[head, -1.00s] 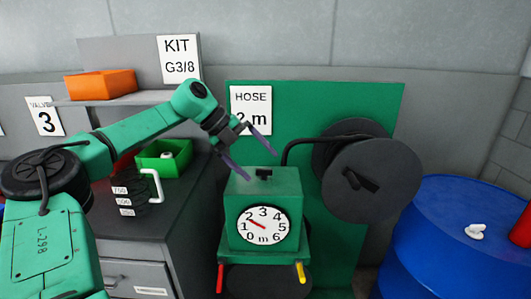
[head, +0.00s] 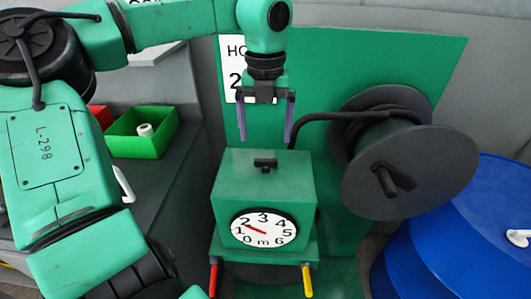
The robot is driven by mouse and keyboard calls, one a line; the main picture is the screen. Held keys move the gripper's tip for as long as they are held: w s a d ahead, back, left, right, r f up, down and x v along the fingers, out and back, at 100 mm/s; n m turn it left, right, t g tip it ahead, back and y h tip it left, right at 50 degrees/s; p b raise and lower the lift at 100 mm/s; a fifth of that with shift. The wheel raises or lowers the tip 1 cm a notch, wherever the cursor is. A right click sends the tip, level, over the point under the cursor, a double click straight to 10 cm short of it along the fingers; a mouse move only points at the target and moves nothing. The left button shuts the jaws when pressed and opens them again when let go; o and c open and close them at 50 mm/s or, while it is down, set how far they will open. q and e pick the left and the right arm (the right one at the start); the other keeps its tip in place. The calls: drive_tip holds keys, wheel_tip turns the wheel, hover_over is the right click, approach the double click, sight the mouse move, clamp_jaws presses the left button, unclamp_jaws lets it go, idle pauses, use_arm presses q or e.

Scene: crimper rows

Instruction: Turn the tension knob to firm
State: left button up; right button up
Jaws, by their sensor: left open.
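A small black knob (head: 265,164) stands on top of the green meter box (head: 262,188). I see no firm or soft marking beside it. The box's white dial (head: 264,229) reads 0 to 6 m, and its red pointer lies between 1 and 2. My left gripper (head: 266,138) is open and empty, its two purple fingers pointing down above the box. The knob is below the gap between the fingertips, and the fingers look apart from it. My right gripper is not in view.
A black hose reel (head: 410,186) with a crank stands right of the box, its black pipe (head: 330,116) passing close to the fingers. A blue drum (head: 450,240) is at right. Red (head: 213,280) and yellow (head: 307,281) levers hang below. A green bin (head: 140,132) is at left.

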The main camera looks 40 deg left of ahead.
sight(266, 159)
use_arm(q)
drive_tip(key=f, duration=0.5)
drive_tip(key=w+f+p, duration=0.1)
drive_tip(key=f, duration=0.1)
drive_tip(key=shift+a+f, duration=0.4)
drive_tip(key=shift+s+d+f, duration=0.1)
drive_tip(key=shift+f, duration=0.1)
drive_tip(key=shift+s, duration=0.1)
drive_tip(key=c, duration=1.4)
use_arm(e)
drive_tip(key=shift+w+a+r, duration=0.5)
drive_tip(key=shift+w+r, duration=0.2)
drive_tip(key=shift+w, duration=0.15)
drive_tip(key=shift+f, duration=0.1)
